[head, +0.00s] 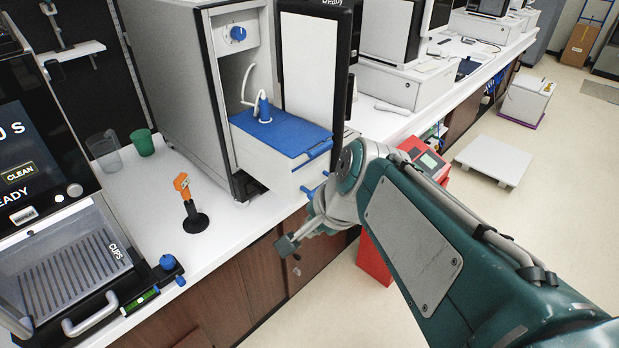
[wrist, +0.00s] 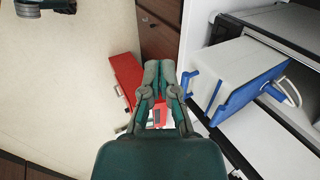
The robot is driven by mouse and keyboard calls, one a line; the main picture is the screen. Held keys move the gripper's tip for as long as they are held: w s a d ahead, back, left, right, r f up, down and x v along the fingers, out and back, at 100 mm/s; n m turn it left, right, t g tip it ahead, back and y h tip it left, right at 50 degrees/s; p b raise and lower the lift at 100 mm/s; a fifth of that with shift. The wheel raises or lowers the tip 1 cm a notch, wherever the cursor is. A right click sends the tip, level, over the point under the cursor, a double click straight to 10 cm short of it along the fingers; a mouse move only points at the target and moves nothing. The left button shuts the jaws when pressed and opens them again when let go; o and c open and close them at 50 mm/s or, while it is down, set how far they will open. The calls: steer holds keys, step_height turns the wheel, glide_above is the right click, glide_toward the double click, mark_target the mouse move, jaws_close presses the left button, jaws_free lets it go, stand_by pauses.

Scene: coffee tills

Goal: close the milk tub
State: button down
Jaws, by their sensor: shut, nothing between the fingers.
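The milk tub (head: 285,168) is a white box with a blue lid (head: 285,128), part-way out of the grey milk cooler (head: 200,80). A white hose and blue fitting (head: 264,108) rise from the lid. Blue pegs (head: 308,192) stick out of its front. In the wrist view the tub (wrist: 225,72) is at the right, tilted by the camera angle. My gripper (head: 288,246) is below and in front of the tub, beyond the counter edge. In the wrist view my gripper (wrist: 159,68) is shut and empty, left of the tub and apart from it.
An orange-handled tool (head: 183,185) stands on a black base on the counter (head: 225,225). A green cup (head: 142,142) and clear cup (head: 104,150) are behind it. A coffee machine (head: 75,255) is at left. A red unit (head: 375,262) stands below my arm.

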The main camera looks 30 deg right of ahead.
steer(key=w+d+m+t+y, duration=0.1)
steer(key=w+d+m+t, duration=0.1)
steer(key=w+d+m, duration=0.65)
steer(key=m+t, duration=0.1)
steer(key=m, duration=0.9)
glide_toward(302, 181)
step_height(302, 181, down, 5)
steer(key=shift+w+r, duration=0.1)
steer(key=shift+w, duration=0.05)
steer(key=w, duration=0.1)
steer(key=w+a, duration=0.1)
steer(key=w, duration=0.1)
steer(key=shift+w+a+f, duration=0.1)
steer(key=shift+w+f, duration=0.05)
steer(key=shift+f, duration=0.05)
steer(key=shift+w+a, duration=0.2)
steer(key=shift+w, duration=0.25)
steer(key=shift+w, duration=0.1)
